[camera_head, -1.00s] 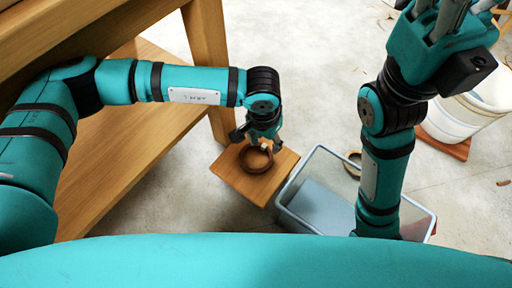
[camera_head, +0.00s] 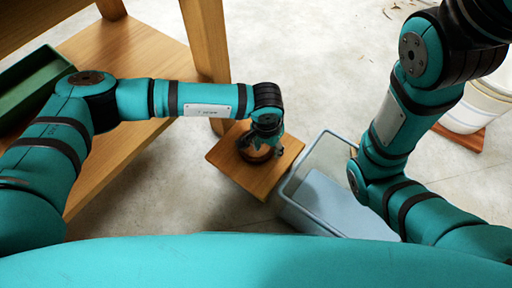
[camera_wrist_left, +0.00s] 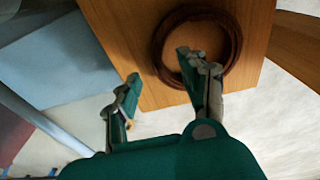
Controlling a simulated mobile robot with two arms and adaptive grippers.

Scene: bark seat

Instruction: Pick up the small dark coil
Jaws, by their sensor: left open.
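The small dark coil (camera_wrist_left: 234,40) is a brown ring lying flat on a square wooden board in the left wrist view. In the head view the coil (camera_head: 256,157) is mostly hidden under my left gripper (camera_head: 262,146). In the left wrist view my left gripper (camera_wrist_left: 160,88) is open. One finger overlaps the coil's near inner side and the other is outside it, over the board's edge. I cannot tell how high the fingertips are above the board. My right gripper is out of view; only its arm shows in the head view.
The wooden board (camera_head: 231,172) stands beside a pale blue-grey bin (camera_head: 311,218) on its right. A wooden bench (camera_head: 130,60) with a green tray (camera_head: 28,85) is at left. A white bucket (camera_head: 474,105) stands at right. Concrete floor lies open behind.

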